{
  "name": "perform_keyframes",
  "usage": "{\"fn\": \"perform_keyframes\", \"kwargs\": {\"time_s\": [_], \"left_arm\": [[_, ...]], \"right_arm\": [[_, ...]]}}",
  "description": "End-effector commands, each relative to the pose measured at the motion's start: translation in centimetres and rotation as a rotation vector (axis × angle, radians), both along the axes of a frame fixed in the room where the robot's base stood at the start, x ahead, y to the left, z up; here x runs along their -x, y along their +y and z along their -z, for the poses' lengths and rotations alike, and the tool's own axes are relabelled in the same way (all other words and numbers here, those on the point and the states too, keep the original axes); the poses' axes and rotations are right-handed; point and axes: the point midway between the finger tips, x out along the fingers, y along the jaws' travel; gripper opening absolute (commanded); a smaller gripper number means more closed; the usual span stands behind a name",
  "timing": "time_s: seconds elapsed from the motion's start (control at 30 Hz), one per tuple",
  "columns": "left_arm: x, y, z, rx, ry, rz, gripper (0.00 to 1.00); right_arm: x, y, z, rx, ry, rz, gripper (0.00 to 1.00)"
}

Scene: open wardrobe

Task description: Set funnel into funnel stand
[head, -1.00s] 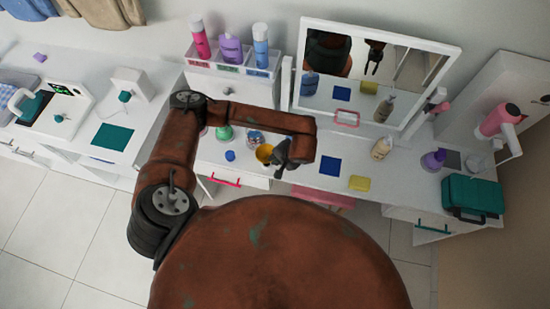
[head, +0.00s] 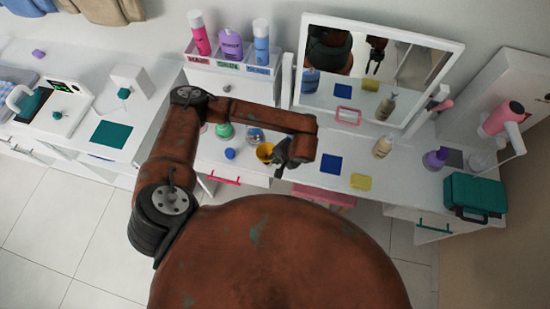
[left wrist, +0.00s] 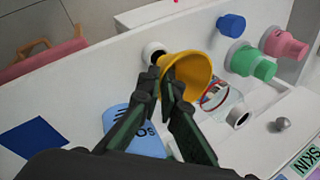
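In the head view the yellow funnel (head: 265,153) is over the white dresser, right beside my left gripper (head: 283,158). In the left wrist view the funnel (left wrist: 190,74) has its wide mouth towards the right and its narrow end towards the left. My left gripper (left wrist: 160,77) is closed on the funnel's narrow side, with its fingertips in front of it. Just beyond the fingertips is a white round piece with a dark opening (left wrist: 153,51). I cannot tell whether this is the funnel stand. My right gripper does not show directly; a dark gripper shows in the mirror.
A clear jar (left wrist: 222,103), a green bottle (left wrist: 253,62), a pink one (left wrist: 284,45) and a blue cap (left wrist: 231,25) crowd near the funnel. A blue lettered item (left wrist: 145,143) lies under the fingers. The mirror (head: 380,70) stands behind. The dresser is clearer around the blue square (head: 330,164).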

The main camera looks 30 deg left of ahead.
Motion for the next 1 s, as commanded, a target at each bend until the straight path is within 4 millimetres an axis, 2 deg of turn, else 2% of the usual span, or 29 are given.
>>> {"fn": "perform_keyframes", "kwargs": {"time_s": [0.47, 1.0], "left_arm": [[0.04, 0.02, 0.01, 0.000, 0.001, 0.000, 0.00], [0.04, 0.02, 0.00, 0.000, 0.000, 0.001, 0.00]], "right_arm": [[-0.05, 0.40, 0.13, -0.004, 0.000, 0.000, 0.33], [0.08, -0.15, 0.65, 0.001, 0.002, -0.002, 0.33]]}}
